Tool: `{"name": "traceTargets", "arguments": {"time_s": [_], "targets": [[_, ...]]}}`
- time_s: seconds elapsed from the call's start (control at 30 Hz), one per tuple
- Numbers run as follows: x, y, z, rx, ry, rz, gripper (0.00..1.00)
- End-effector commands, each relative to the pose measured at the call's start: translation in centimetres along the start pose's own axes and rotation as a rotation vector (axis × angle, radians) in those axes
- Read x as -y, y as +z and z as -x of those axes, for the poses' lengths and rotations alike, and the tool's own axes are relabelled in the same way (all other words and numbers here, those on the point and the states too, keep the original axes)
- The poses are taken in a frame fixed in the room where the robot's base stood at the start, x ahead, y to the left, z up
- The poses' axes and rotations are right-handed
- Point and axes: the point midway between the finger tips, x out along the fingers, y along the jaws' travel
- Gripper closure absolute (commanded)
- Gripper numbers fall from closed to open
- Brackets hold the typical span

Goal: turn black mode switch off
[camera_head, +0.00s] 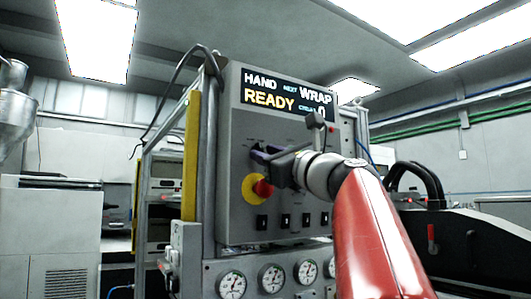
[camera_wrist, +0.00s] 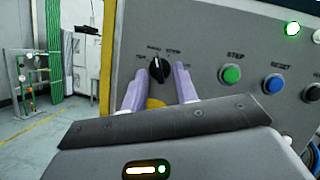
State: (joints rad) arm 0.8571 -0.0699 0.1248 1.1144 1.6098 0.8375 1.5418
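The black mode switch (camera_wrist: 159,69) is a round knob on the grey control panel (camera_wrist: 215,50). Its white pointer line points about straight up, among small labels too blurred to read surely. My gripper (camera_wrist: 158,72) is open, with one pale finger on each side of the knob in the wrist view. I cannot tell whether the fingers touch it. In the head view my gripper (camera_head: 259,153) is at the panel's left part, and the switch is hidden behind it.
A red emergency stop on a yellow base (camera_head: 256,188) sits just below my gripper. Green (camera_wrist: 231,74) and blue (camera_wrist: 274,83) buttons are right of the switch. Several black rocker switches (camera_head: 285,220) and gauges (camera_head: 271,278) lie lower. A yellow post (camera_head: 191,155) stands left of the panel.

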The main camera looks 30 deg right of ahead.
Motion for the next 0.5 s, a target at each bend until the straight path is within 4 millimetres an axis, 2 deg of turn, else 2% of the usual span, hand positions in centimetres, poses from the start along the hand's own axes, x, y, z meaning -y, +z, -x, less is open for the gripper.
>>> {"name": "traceTargets", "arguments": {"time_s": [0.13, 0.33, 0.5], "targets": [[-0.03, -0.01, 0.02, 0.000, 0.000, 0.001, 0.72], [-0.03, -0.01, 0.04, 0.000, 0.000, 0.001, 0.98], [-0.02, 0.00, 0.04, 0.000, 0.000, 0.001, 1.00]]}}
